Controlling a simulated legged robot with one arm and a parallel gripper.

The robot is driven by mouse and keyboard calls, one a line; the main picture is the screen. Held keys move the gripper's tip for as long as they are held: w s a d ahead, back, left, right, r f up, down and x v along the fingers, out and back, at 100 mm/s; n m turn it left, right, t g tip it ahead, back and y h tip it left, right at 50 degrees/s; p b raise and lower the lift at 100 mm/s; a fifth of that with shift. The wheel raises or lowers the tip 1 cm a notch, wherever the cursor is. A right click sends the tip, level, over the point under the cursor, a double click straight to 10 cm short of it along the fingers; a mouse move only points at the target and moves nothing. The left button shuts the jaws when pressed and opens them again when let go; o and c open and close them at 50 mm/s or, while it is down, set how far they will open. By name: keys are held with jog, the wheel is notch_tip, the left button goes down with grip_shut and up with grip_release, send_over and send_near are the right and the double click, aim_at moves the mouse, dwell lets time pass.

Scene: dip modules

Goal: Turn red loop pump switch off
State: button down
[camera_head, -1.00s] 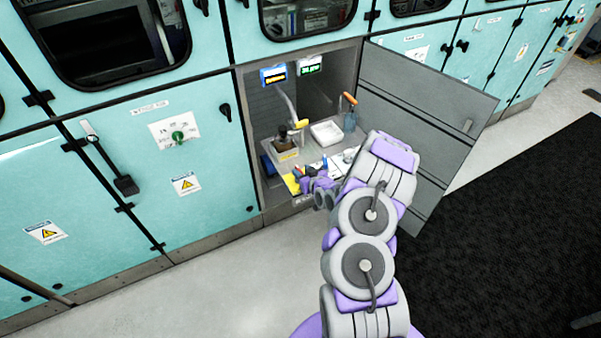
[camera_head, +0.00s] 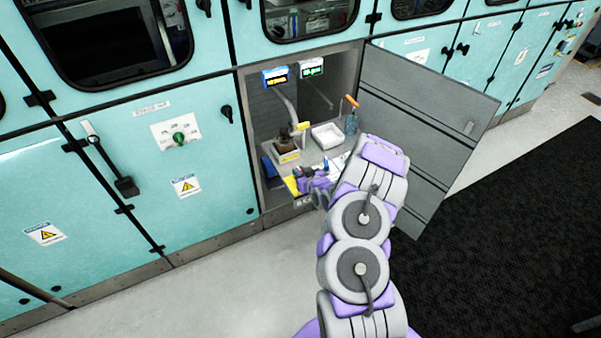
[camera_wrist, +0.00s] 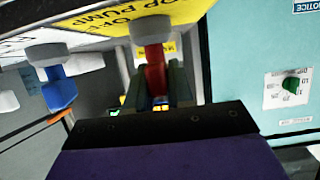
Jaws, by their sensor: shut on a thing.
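A blue lever (camera_wrist: 58,88) stands apart to the left. In the head view my gripper (camera_head: 316,186) is at the front of the open cabinet's shelf, and my arm hides part of the panel. I cannot tell the switch's exact position.
The open grey cabinet door (camera_head: 420,130) stands right of my arm. Inside the cabinet are a white tray (camera_head: 327,135), a brown bottle (camera_head: 285,140) and an orange-handled tool (camera_head: 351,110). A green knob (camera_head: 179,138) is on the panel to the left. The floor in front is clear.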

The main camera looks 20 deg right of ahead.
jog(key=shift+r+m+h+p, duration=0.15)
jog(key=shift+m+h+p, duration=0.15)
jog(key=shift+p, duration=0.05)
jog(key=m+h+p, duration=0.2)
jog(key=h, duration=0.1)
jog(key=shift+a+m, duration=0.15)
jog(key=shift+m, duration=0.15)
jog(key=m+g+h+p, duration=0.1)
jog(key=m+h, duration=0.1)
jog(key=h, duration=0.1)
jog(key=shift+w+m, duration=0.1)
jog(key=shift+m, duration=0.2)
jog(key=shift+w+m+g+h, duration=0.1)
jog(key=shift+m+g+h, duration=0.5)
jog(key=shift+m+h, duration=0.2)
jog(key=m+g+h+b, duration=0.3)
jog(key=m+g+h, duration=0.1)
jog(key=m+g, duration=0.1)
jog(key=shift+m, duration=0.4)
jog(key=shift+m+g+h+b, duration=0.35)
jog(key=shift+m+g+h, duration=0.45)
jog(key=shift+m+g, duration=1.85)
jog(key=shift+g, duration=0.35)
jog(key=c, duration=1.1)
grip_release()
jog(key=shift+s, duration=0.2)
